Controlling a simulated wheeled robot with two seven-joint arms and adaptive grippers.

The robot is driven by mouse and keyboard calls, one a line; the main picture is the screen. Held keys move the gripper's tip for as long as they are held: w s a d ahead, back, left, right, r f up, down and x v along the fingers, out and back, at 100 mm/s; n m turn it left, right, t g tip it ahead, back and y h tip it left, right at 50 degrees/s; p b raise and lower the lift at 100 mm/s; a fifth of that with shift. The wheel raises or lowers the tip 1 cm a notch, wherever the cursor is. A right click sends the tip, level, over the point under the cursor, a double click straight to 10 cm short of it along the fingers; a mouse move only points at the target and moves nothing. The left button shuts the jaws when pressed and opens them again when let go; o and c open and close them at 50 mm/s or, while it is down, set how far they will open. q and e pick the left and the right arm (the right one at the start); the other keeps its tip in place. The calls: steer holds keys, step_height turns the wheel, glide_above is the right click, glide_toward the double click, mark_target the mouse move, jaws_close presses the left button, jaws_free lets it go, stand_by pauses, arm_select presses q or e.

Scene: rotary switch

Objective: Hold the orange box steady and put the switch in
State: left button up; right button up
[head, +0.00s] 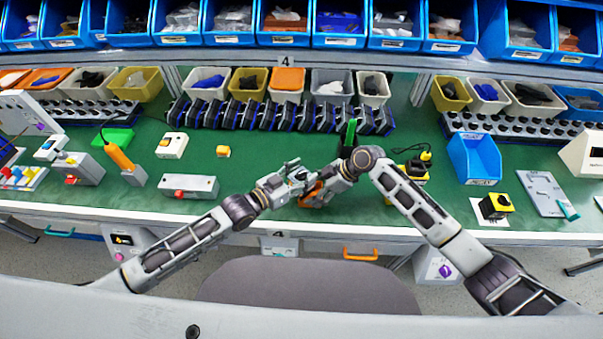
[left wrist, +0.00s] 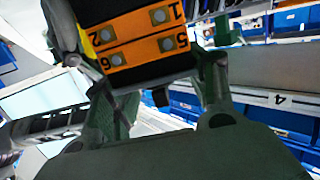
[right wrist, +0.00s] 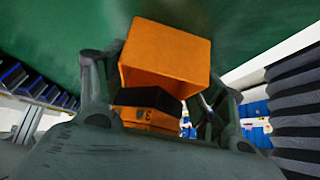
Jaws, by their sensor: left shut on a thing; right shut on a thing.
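The switch (left wrist: 145,45) is a black block with orange numbered terminal strips, filling the top of the left wrist view between the fingers of my left gripper (head: 300,176). My left gripper is shut on it. The orange box (right wrist: 168,55) is in the right wrist view, and my right gripper (head: 328,184) is shut on it. In the right wrist view the switch (right wrist: 148,115), black and orange, sits right at the box's dark open side. I cannot tell how far inside it is. In the head view the box (head: 310,196) is partly hidden between both grippers.
Both grippers are above the green table (head: 245,205) near its front edge. A grey box with a red button (head: 190,187) lies to the left, and a yellow-and-black device (head: 412,172) is behind my right arm. A blue bin (head: 474,158) stands further right.

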arm_select(q)
steer(key=o, duration=1.2)
steer(key=shift+o, duration=0.2)
steer(key=shift+r, duration=0.15)
steer(key=shift+r, duration=0.15)
steer(key=shift+v, duration=1.75)
glide_toward(296, 178)
steer(key=shift+w, duration=0.25)
steer(key=shift+o, duration=0.5)
